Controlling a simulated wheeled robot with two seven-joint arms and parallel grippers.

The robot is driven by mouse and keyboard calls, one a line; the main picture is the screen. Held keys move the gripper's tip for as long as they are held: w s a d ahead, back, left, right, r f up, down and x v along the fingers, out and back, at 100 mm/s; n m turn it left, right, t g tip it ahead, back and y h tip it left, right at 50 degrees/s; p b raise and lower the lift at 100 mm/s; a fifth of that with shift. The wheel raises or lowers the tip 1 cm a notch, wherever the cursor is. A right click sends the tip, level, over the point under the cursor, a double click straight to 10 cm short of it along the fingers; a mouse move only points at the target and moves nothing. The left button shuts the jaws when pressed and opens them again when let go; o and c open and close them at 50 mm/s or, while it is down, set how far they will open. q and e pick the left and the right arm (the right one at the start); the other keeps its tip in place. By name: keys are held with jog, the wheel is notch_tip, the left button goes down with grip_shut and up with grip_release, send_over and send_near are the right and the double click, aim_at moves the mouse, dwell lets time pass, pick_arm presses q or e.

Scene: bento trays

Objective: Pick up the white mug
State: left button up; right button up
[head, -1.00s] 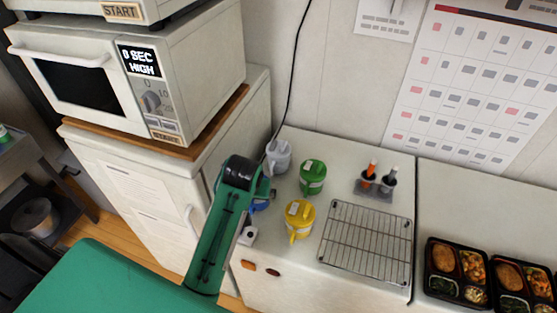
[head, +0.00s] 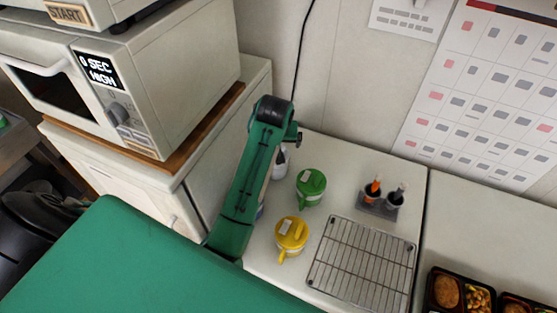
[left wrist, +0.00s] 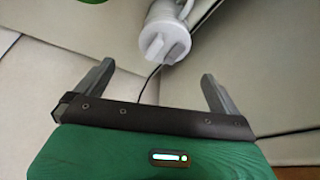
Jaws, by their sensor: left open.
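The white mug (head: 280,162) stands at the back left of the counter, partly hidden behind my left arm in the head view. In the left wrist view the white mug (left wrist: 163,32) shows at the top centre, with its pale lid and its handle on the right side. My left gripper (left wrist: 157,75) is open and empty, its two fingers apart and pointing toward the mug, with a gap between them and it. In the head view the fingers are mostly hidden behind the wrist. My right gripper is not in view.
A green mug (head: 311,186) and a yellow mug (head: 291,235) stand right of my arm. A wire rack (head: 362,262) and a small holder with two shakers (head: 379,204) lie further right. A microwave (head: 165,85) stands on a cabinet at left. Bento trays (head: 433,288) are at lower right.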

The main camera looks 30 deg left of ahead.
pick_arm(q)
jog(key=p+x, duration=0.1)
jog(key=x, duration=0.4)
jog(key=shift+s+a+f, duration=0.1)
jog(key=shift+s+f, duration=0.05)
jog(key=shift+f, duration=0.45)
jog(key=shift+w+a+f+p, duration=0.25)
jog(key=shift+w+f+p, duration=0.25)
jog(key=shift+p, duration=0.45)
jog(key=p+x, duration=0.1)
jog(key=x, duration=0.2)
jog(key=shift+s+a+f, duration=0.1)
jog(key=shift+a+f, duration=0.05)
jog(key=shift+a, duration=0.05)
jog(key=shift+f, duration=0.4)
jog(key=shift+c, duration=0.7)
jog(key=c, duration=1.4)
jog(key=shift+c, duration=0.8)
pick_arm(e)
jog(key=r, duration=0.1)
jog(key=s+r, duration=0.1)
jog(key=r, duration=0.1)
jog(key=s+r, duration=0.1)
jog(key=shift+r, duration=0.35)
